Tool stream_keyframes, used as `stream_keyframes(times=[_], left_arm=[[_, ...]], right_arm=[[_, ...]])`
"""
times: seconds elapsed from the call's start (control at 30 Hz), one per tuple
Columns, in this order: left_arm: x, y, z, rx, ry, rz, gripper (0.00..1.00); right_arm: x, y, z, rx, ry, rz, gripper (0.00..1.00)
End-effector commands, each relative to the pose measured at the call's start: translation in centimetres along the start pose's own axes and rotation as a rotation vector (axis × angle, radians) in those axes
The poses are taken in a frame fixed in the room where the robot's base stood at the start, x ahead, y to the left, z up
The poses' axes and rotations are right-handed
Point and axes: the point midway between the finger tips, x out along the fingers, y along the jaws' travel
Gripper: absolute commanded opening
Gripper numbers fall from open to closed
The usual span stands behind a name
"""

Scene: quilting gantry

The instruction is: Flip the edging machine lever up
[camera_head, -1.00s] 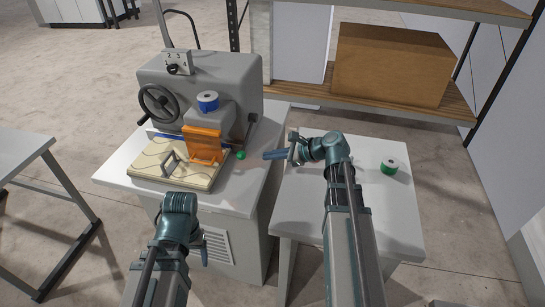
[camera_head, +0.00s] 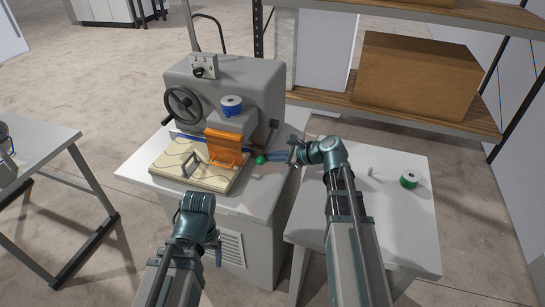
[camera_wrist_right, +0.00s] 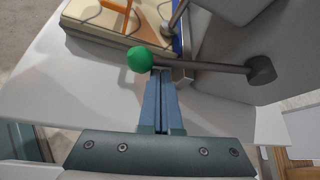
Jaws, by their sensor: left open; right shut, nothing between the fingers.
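The grey edging machine (camera_head: 247,85) stands on a white cabinet. Its lever (camera_wrist_right: 205,67) is a grey rod with a green ball knob (camera_head: 260,160); the knob also shows in the right wrist view (camera_wrist_right: 141,59). The rod runs nearly level there from a pivot at the right. My right gripper (camera_head: 268,157) is shut and empty, its fingertips close to the knob and just under the rod in the wrist view. I cannot tell whether they touch. My left gripper is low in front of the cabinet, its fingers mostly hidden behind the wrist (camera_head: 196,205).
An orange guard (camera_head: 224,149) and a cream quilted board (camera_head: 170,172) lie left of the lever. A blue-and-white spool (camera_head: 231,105) sits on the machine. A side table (camera_head: 390,215) at the right holds a green spool (camera_head: 409,180). A cardboard box (camera_head: 415,75) is on the shelf behind.

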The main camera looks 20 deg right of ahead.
Motion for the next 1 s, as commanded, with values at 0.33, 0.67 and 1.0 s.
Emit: stream_keyframes(times=[0.33,0.67,1.0], left_arm=[[-0.2,0.0,0.0,0.000,0.000,0.000,0.75],[-1.1,-0.1,0.1,0.000,0.000,0.000,0.75],[-3.1,-0.3,0.2,0.000,0.000,0.000,0.75]], right_arm=[[-0.1,0.0,0.1,0.007,0.000,0.004,0.00],[-0.5,0.0,0.8,0.060,-0.001,0.035,0.00],[-1.4,-0.3,2.4,0.162,-0.002,0.097,0.00]])
